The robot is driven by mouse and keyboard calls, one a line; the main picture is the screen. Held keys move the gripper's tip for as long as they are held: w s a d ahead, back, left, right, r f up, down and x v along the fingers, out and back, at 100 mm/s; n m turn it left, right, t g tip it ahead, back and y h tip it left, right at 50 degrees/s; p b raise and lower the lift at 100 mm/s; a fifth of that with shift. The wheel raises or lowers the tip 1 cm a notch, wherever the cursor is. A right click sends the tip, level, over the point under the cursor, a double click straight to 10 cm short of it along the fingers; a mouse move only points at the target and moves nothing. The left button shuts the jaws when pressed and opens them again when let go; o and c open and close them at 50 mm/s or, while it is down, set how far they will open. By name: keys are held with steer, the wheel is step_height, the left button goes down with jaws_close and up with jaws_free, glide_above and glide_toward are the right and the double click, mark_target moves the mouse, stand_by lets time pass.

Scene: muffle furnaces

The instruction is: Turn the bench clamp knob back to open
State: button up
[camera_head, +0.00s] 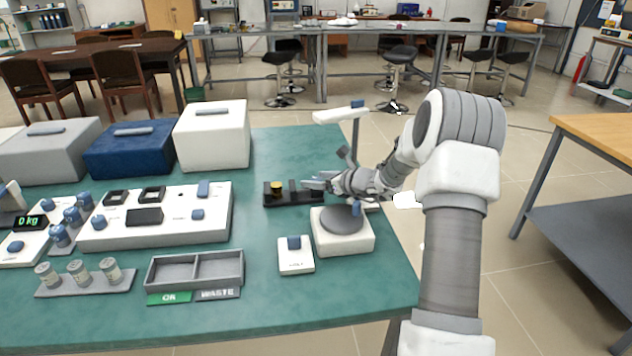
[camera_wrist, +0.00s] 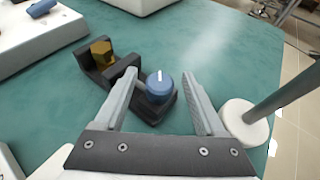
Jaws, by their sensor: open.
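The bench clamp (camera_wrist: 128,80) is a dark block on the green table, with a brass-coloured piece (camera_wrist: 102,50) between its jaws. Its blue round knob (camera_wrist: 159,83) has a white mark on top and faces the wrist camera. My gripper (camera_wrist: 163,78) is open, with one finger on each side of the knob; gaps show, and I cannot tell whether either finger touches it. In the head view the clamp (camera_head: 283,198) lies left of my gripper (camera_head: 308,184), and the knob is hidden there behind my gripper.
A small white box with a blue button (camera_head: 295,262) and a two-part tray (camera_head: 194,287) stand in front. Bare table lies behind the clamp.

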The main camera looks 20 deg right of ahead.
steer(key=shift+w+a+f, duration=0.15)
steer(key=shift+w+f, duration=0.05)
steer(key=shift+w, duration=0.15)
steer(key=shift+c, duration=0.4)
jaws_close()
